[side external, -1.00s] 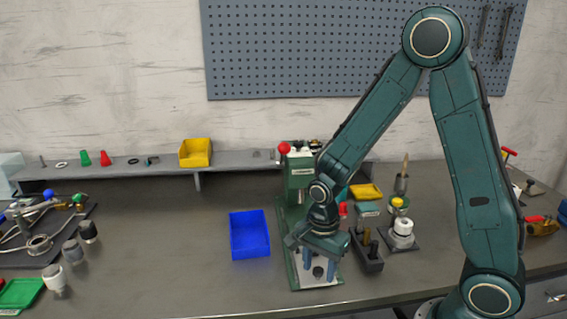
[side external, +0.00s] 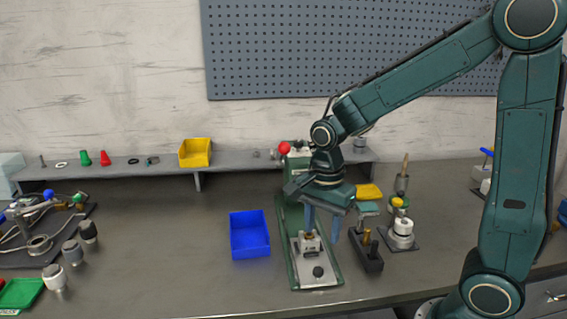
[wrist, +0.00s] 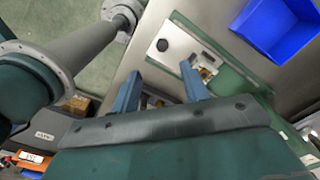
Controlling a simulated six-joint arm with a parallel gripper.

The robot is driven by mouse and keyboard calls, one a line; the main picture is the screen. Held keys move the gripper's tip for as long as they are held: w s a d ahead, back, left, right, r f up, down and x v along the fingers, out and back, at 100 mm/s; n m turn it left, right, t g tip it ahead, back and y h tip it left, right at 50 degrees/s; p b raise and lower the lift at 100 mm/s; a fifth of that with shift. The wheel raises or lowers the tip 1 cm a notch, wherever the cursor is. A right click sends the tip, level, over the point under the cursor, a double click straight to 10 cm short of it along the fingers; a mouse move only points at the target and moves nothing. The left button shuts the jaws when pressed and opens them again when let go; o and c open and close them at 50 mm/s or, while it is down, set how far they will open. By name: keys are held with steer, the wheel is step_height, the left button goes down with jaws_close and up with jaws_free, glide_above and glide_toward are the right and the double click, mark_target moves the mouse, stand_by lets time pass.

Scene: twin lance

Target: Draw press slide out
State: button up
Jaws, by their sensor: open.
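The press (side external: 290,222) has a green base and a column with a red ball (side external: 284,148). Its silver slide (side external: 325,281) lies at the front of the base, with a dark round knob (side external: 318,272) on it. A small metal block (side external: 308,243) sits further back on the slide. My gripper (side external: 322,235) is above the press, blue fingers pointing down, open and empty. In the wrist view the slide (wrist: 181,40) and its dark knob (wrist: 162,45) lie beyond the fingertips (wrist: 160,70). The wrist partly hides the press column.
A blue bin (side external: 250,235) stands left of the press. A dark block with pegs (side external: 367,253) stands close on its right, and a white-topped stand (side external: 402,235) further right. A shelf with a yellow bin (side external: 195,153) runs behind.

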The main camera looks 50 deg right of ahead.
steer(key=shift+r, duration=1.2)
steer(key=s+r+n+t, duration=0.5)
steer(key=s+r+n, duration=0.4)
steer(key=n, duration=0.9)
steer(key=s, duration=0.3)
steer(key=shift+s+t, duration=0.3)
steer(key=shift+s, duration=0.05)
